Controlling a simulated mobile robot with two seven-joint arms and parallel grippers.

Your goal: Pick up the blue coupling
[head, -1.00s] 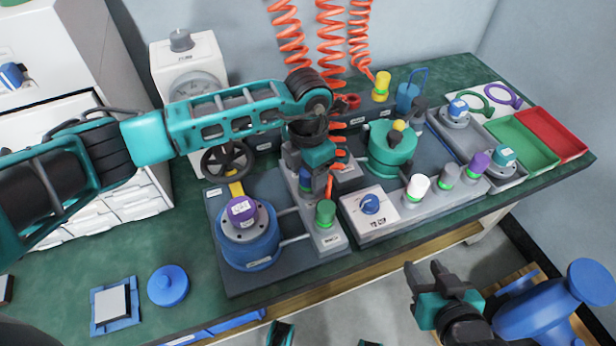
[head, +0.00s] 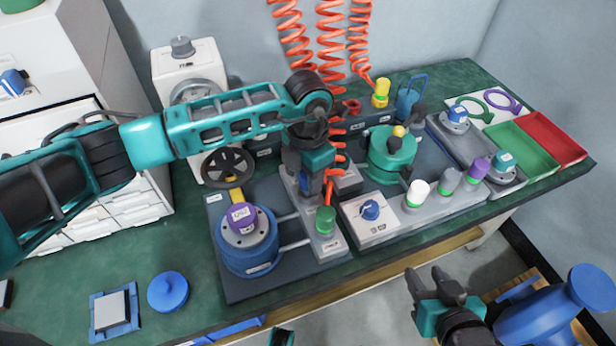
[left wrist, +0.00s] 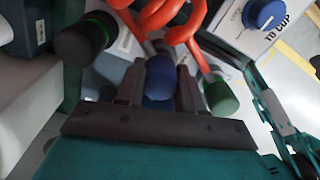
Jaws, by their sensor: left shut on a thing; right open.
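The blue coupling (left wrist: 160,84) stands between the two dark fingers of my left gripper (left wrist: 161,72) in the left wrist view. The fingers are shut on its sides. In the head view the coupling (head: 305,182) shows as a small blue patch below my left gripper (head: 316,184), mostly hidden by the gripper. It is among the fittings on the grey block, behind the green coupling (head: 325,219). I cannot tell whether it is lifted. My right gripper (head: 447,283) is open and empty, in front of the bench at the lower right.
Orange coiled hoses (head: 331,40) hang close behind my left gripper and cross the left wrist view. A blue pot with a purple cap (head: 241,215) stands left, a switch box (head: 368,215) right. A green vessel (head: 391,152) stands further right.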

